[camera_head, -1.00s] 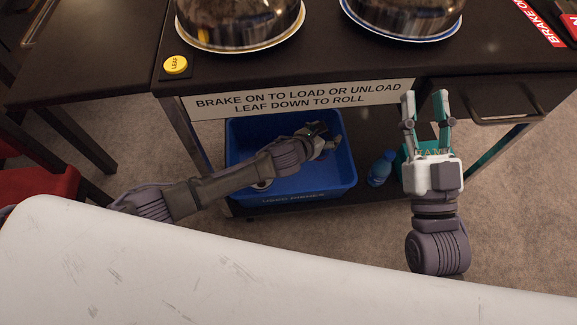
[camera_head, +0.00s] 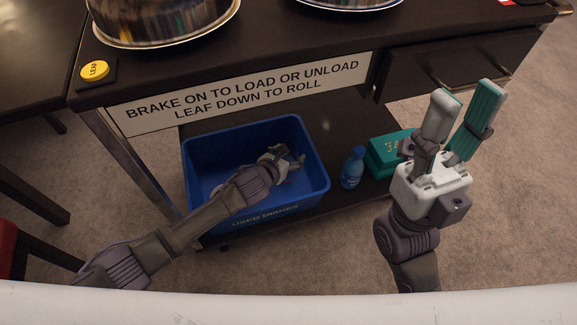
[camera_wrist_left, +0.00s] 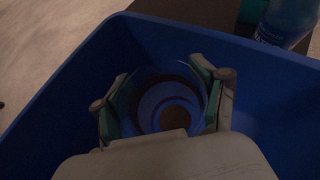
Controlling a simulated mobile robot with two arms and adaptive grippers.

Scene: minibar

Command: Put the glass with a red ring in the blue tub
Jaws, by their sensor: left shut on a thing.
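The blue tub (camera_head: 312,196) marked "USED DISHES" stands on the lower shelf of the dark cart. My left arm reaches down into it, and my left gripper (camera_head: 284,162) is inside the tub's walls. In the left wrist view my left gripper (camera_wrist_left: 165,98) is shut on a clear glass (camera_wrist_left: 168,104), seen from above as round rims between the fingers. The tub's blue wall (camera_wrist_left: 62,95) surrounds it there. The picture is too dark to make out a red ring. My right gripper (camera_head: 465,98) is open and empty, right of the tub, in front of the cart.
A blue bottle (camera_head: 352,168) and a teal box (camera_head: 385,155) stand on the shelf right of the tub. The cart top (camera_head: 270,35) overhangs the shelf and carries domed plates and a yellow button (camera_head: 95,70). A drawer (camera_head: 450,65) is at right.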

